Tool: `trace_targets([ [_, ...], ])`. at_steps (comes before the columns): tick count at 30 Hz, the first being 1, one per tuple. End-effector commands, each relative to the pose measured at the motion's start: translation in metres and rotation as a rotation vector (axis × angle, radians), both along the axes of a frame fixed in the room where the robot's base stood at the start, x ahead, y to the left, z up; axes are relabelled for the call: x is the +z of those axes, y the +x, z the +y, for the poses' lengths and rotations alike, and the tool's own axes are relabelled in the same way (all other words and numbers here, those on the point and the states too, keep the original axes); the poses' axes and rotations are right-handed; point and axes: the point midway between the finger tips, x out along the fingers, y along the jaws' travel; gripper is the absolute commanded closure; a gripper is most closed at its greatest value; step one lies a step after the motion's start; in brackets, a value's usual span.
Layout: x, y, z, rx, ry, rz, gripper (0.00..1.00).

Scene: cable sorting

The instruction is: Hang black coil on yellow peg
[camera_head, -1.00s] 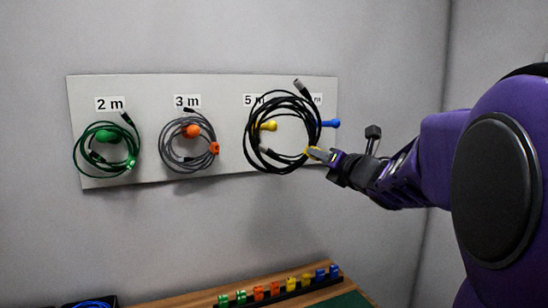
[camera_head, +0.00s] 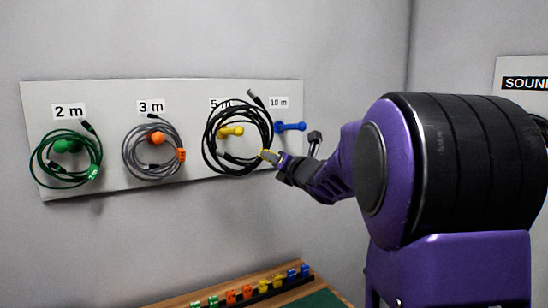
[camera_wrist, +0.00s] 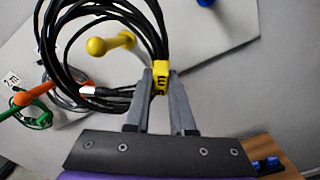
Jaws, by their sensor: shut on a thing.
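The black coil (camera_head: 207,140) is held up in front of the white board, below the 5 m label. My gripper (camera_head: 268,156) is shut on the coil's yellow tag at its lower right side. In the wrist view my gripper (camera_wrist: 160,84) pinches the yellow tag (camera_wrist: 160,72) between both fingers. The yellow peg (camera_head: 231,131) shows through the coil's opening. In the wrist view the yellow peg (camera_wrist: 110,43) also lies within the loop of the black coil (camera_wrist: 58,85). I cannot tell whether the coil rests on the peg.
A green coil (camera_head: 38,165) hangs on the green peg and a grey coil (camera_head: 128,160) on the orange peg, to the left. The blue peg (camera_head: 291,127) is bare, close on the right. Below, a wooden table (camera_head: 170,301) carries a row of coloured clips (camera_head: 247,291).

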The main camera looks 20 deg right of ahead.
Motion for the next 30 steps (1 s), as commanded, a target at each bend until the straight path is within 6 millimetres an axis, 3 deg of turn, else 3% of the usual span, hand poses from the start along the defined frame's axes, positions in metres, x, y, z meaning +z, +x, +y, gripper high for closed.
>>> trace_targets([
  [30,-0.007,0.069,0.014,0.0,0.001,-0.002,1.0],
])
